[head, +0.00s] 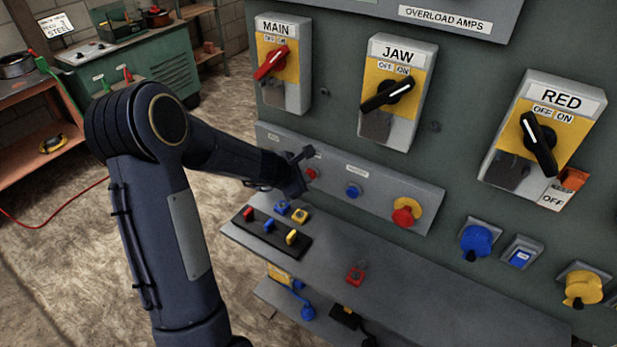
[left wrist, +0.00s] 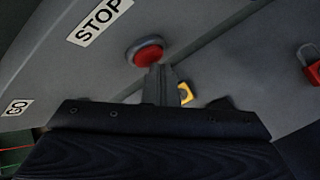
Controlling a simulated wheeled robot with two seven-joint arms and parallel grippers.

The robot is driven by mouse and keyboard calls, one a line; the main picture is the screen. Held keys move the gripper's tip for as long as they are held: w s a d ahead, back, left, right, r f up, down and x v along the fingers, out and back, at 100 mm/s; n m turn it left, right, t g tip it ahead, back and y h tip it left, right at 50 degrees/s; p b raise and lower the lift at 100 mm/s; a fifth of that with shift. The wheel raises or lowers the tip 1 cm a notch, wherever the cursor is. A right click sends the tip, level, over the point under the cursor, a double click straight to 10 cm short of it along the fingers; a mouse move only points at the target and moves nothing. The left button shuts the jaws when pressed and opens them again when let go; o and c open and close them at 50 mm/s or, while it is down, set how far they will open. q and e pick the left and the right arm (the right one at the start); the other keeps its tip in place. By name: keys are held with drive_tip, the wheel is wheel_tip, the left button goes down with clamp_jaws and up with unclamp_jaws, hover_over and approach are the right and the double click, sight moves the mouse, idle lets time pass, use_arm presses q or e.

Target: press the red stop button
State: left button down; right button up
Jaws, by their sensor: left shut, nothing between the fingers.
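The red stop button (head: 312,174) is a small round button on the sloped grey control strip. In the left wrist view the red button (left wrist: 147,54) sits in a grey ring beside the STOP label (left wrist: 100,20). My left gripper (head: 302,171) is shut and empty, with its tips close to the button. In the left wrist view the shut fingers (left wrist: 161,80) overlap the button's lower edge. I cannot tell whether they touch it. My right gripper is not in view.
A blue button (head: 353,191) and a red mushroom button (head: 405,214) on yellow sit farther right on the strip. Below, a grey shelf (head: 320,263) holds padlocks, including a red one (head: 355,275). Large rotary switches are above.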

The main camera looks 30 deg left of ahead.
use_arm(q)
drive_tip(key=shift+w, duration=0.1)
idle(0.3)
drive_tip(key=shift+w+r, duration=0.15)
drive_tip(key=shift+w, duration=0.15)
drive_tip(key=shift+s+d, duration=0.1)
drive_tip(key=shift+s, duration=0.05)
idle(0.6)
drive_tip(key=s+b, duration=0.2)
drive_tip(key=s, duration=0.4)
drive_tip(key=shift+a, duration=0.3)
